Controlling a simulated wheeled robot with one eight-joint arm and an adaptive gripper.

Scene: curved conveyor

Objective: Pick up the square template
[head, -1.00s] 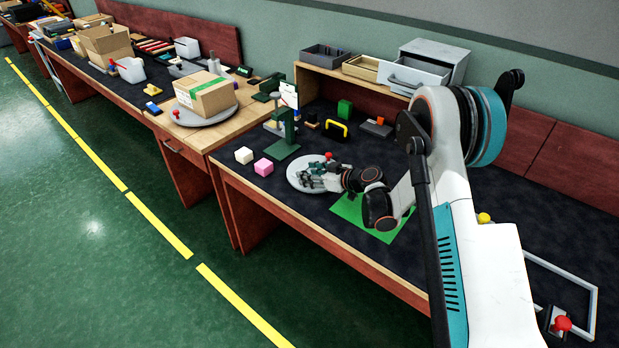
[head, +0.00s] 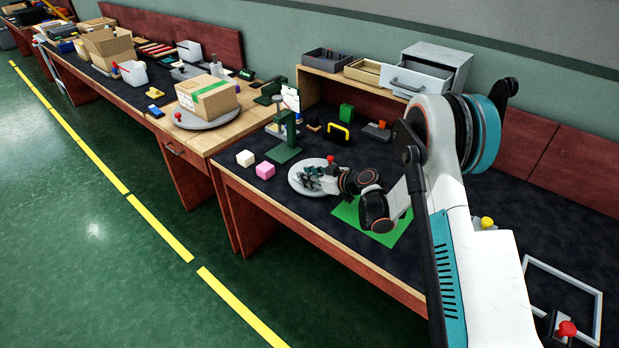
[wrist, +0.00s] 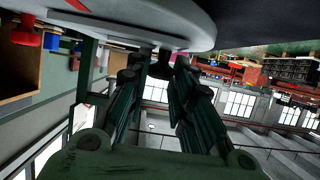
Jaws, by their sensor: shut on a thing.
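My gripper (head: 311,180) is low over a round light-grey disc (head: 296,176) on the dark bench top. In the wrist view the fingers (wrist: 163,64) close together just by the disc's pale edge (wrist: 185,31). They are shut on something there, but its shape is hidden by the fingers. I cannot make out for sure which piece is the square template. A red knob (head: 331,159) shows beside the disc, behind my gripper. A large light-grey square frame (head: 565,270) lies apart at the far right of the bench.
A green sheet (head: 346,213) lies under my wrist. A dark green stand (head: 285,150), a pink cube (head: 265,171) and a white cube (head: 245,158) are left of the disc. A yellow-handled black case (head: 338,134) and a green block (head: 346,111) stand behind it.

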